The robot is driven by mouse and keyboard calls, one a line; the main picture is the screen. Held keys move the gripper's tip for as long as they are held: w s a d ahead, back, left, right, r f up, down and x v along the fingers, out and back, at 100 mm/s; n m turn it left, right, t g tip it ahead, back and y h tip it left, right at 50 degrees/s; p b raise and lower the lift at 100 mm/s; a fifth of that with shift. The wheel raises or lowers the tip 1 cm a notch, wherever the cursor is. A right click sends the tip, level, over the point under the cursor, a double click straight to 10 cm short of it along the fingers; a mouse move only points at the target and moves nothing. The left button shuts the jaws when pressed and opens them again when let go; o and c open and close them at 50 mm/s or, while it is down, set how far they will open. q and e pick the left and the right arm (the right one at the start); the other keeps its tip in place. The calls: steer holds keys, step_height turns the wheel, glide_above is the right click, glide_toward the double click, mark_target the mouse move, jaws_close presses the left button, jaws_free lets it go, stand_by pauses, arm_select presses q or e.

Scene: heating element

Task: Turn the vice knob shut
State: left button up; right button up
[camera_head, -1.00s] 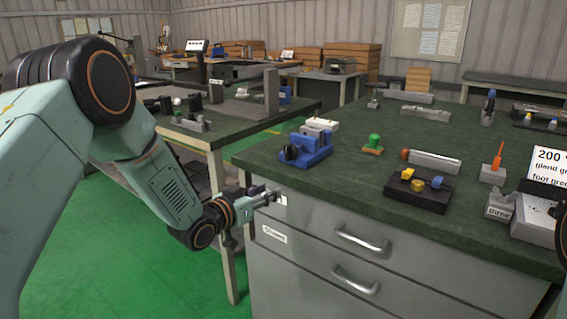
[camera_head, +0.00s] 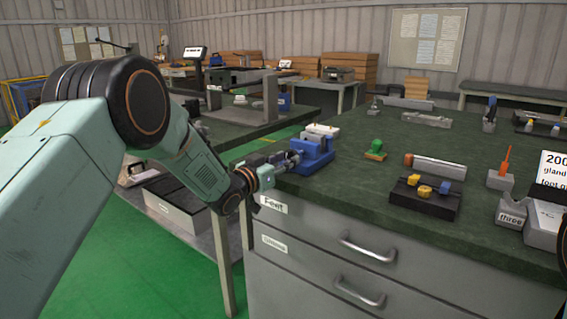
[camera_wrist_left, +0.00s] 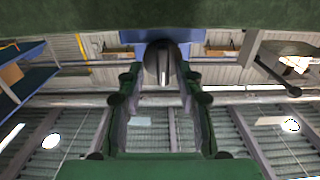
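The blue vice (camera_head: 319,157) sits on the near left corner of the green-topped bench. My left gripper (camera_head: 290,160) is at the vice's left side, reaching in from the left. In the left wrist view the vice's dark round knob (camera_wrist_left: 161,64) stands in front of a blue part of the vice (camera_wrist_left: 150,40). The two fingers of my left gripper (camera_wrist_left: 160,82) are apart, one on each side of the knob. I cannot tell whether they touch it. In the head view the gripper hides the knob. My right gripper is not in view.
On the bench (camera_head: 330,195) are a green-topped part (camera_head: 375,148), a black block with yellow and blue pieces (camera_head: 425,196), a metal cylinder (camera_head: 437,166) and an orange-handled tool (camera_head: 505,160). Drawers with handles (camera_head: 367,249) form the bench front. Another bench stands behind on the left.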

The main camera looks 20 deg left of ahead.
arm_select(q)
steer(key=shift+a+f, duration=0.1)
steer(key=shift+a, duration=0.1)
steer(key=shift+c, duration=0.4)
steer(key=shift+d, duration=0.15)
steer(key=c, duration=0.4)
jaws_close()
